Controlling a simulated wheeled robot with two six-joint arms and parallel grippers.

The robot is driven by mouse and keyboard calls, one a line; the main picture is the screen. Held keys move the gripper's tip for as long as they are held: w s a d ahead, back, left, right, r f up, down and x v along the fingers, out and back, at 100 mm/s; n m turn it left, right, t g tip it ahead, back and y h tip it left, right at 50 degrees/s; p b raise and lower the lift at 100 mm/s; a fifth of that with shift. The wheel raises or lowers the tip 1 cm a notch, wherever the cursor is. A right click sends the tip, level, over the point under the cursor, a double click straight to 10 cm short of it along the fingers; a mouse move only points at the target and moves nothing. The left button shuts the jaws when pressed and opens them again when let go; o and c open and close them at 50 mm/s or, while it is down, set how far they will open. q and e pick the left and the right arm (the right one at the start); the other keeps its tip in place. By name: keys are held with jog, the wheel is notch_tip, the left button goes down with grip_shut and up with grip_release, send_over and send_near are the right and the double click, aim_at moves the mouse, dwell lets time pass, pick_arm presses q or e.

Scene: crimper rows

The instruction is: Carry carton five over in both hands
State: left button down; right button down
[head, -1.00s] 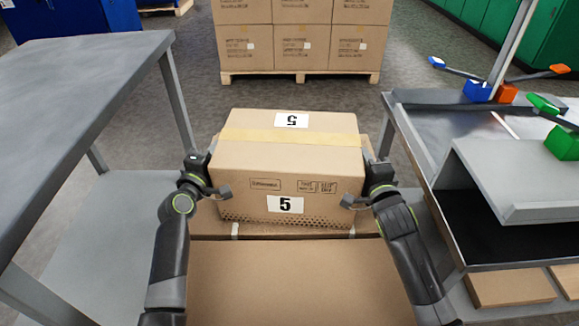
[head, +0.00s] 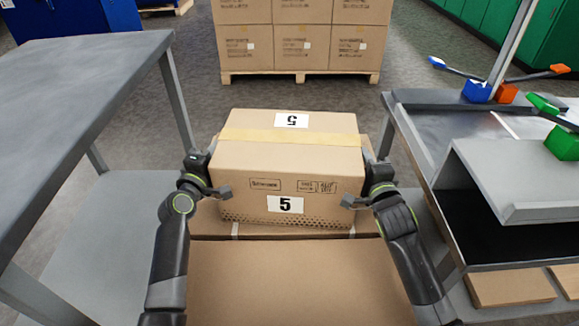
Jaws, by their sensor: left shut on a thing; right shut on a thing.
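Carton five (head: 290,165) is a brown cardboard box in the middle of the head view. It has tan tape across its top and a white label with a 5 on its top and front faces. My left gripper (head: 212,180) is at its left side and shut on it. My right gripper (head: 362,190) is at its right side and shut on it. The carton looks level. Brown cartons (head: 290,280) lie beneath and in front of it; I cannot tell whether carton five touches them.
A grey table (head: 75,80) with a lower shelf stands at the left. At the right is a metal workbench (head: 420,130) with a grey tray (head: 530,185) and coloured-handled tools. A pallet (head: 300,77) of stacked cartons stands behind, with grey floor before it.

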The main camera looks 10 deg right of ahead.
pick_arm(q)
jog(key=shift+f, duration=0.1)
jog(key=shift+r, duration=0.35)
pick_arm(e)
jog(key=shift+r, duration=0.25)
pick_arm(q)
jog(key=shift+w+r, duration=0.1)
pick_arm(e)
jog(key=shift+w+r, duration=0.1)
